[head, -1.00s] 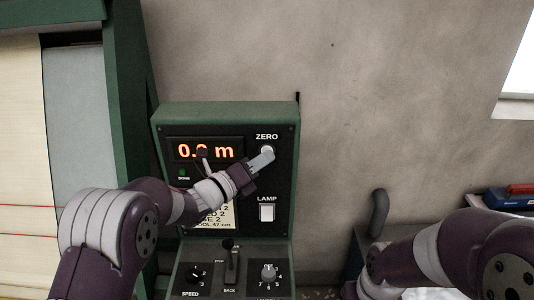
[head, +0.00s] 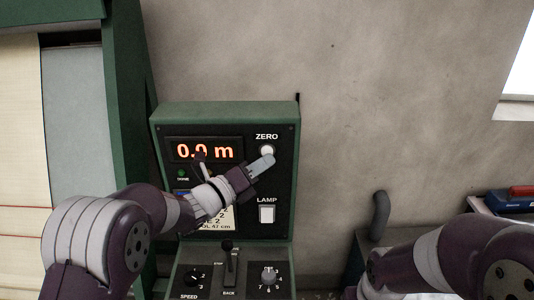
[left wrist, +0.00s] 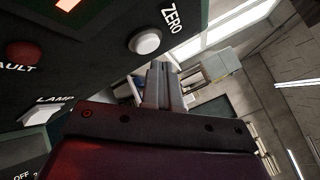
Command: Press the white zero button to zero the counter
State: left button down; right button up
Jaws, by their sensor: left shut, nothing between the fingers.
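The white round zero button (head: 267,150) sits under the ZERO label on the green-framed control panel (head: 225,111). The counter display (head: 203,150) reads 0.0 m in orange digits, its lower edge partly covered by a part of my left arm. My left gripper (head: 266,161) is shut and empty, its fingertips just below the button in the head view. In the left wrist view, the button (left wrist: 146,41) stands out from the panel, and the shut fingers (left wrist: 160,80) appear apart from it. My right arm shows at lower right, but its gripper is not visible.
The white lamp switch (head: 267,214) is below the zero button. A lever (head: 229,262) and two dials, one marked SPEED (head: 194,275), are on the lower panel. A red fault button (left wrist: 22,52) shows in the left wrist view.

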pick_arm(q)
jog(key=shift+s+b, duration=1.4)
jog(key=shift+s, duration=1.1)
